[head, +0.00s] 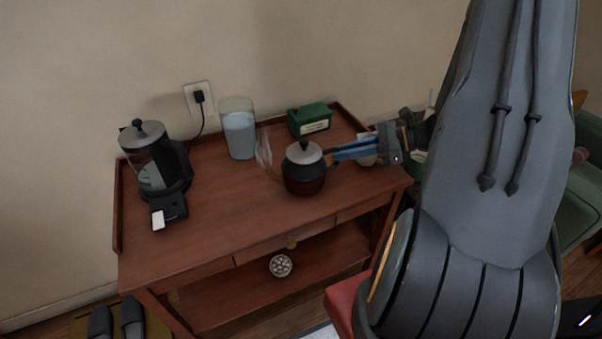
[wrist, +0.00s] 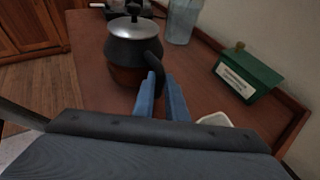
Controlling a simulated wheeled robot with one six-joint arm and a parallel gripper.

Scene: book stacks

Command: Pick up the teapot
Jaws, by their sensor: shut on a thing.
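The teapot (head: 304,172) is dark with a grey metal lid and a black knob. It stands upright on the wooden side table (head: 215,220), near its right half. In the wrist view the teapot (wrist: 130,52) is straight ahead of the fingers, with its dark handle (wrist: 153,54) facing me. My gripper (head: 334,154) reaches in from the right, and its blue fingers are closed around the handle. In the wrist view my gripper (wrist: 161,80) meets the handle's lower part. The teapot appears to rest on the table. The exact contact is partly hidden.
A green box (head: 310,119) stands behind the teapot, and a glass of water (head: 239,130) stands behind left. A clear, faint object (head: 263,148) is left of the teapot. A kettle-like coffee maker (head: 155,165) is at the far left.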

